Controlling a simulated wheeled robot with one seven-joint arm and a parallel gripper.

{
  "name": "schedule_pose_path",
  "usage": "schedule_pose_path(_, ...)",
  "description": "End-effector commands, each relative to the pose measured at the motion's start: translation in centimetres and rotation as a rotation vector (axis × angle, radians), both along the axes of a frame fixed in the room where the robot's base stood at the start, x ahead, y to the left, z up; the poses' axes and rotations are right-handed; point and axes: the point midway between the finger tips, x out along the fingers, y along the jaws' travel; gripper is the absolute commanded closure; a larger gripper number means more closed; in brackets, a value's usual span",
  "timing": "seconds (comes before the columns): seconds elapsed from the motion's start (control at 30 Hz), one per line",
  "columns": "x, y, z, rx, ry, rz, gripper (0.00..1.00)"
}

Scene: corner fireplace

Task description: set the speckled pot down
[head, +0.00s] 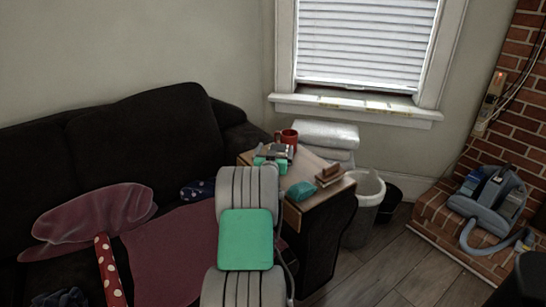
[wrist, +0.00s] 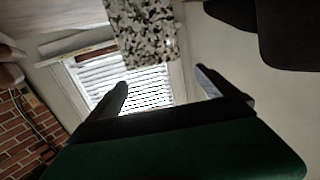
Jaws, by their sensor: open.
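The speckled pot (wrist: 143,30), patterned in black and off-white, shows at the top of the wrist view, where the picture is upside down. It is cut off by the frame edge, so its base is hidden. My gripper (wrist: 162,80) is open, its two dark fingers spread apart with the window seen between them. The pot shows past the fingertips, with a visible gap and nothing held. In the head view my gripper (head: 274,153) is over the small wooden table (head: 313,207). I cannot make out the pot there; my arm covers part of the table.
A red mug (head: 289,138), a teal object (head: 300,190) and a brown object (head: 329,176) are on the table. A dark sofa (head: 150,115) stands left. A white bin (head: 366,205) and a brick hearth (head: 440,215) with a blue-grey vacuum (head: 492,195) are right.

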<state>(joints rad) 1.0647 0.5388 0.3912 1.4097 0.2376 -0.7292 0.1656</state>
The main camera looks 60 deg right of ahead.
Motion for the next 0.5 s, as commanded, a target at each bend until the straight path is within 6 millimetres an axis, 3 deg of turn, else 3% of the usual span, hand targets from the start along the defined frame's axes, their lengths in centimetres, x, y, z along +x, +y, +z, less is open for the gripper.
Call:
schedule_pose_path(0.07,-1.5,-1.1,-1.6,-0.029,-0.008,-0.022,0.04)
schedule_pose_path(0.37,-1.0,-0.8,-3.6,-0.026,-0.007,-0.014,0.04)
schedule_pose_path(0.5,-0.7,-1.7,-3.6,-0.026,-0.008,-0.016,0.04)
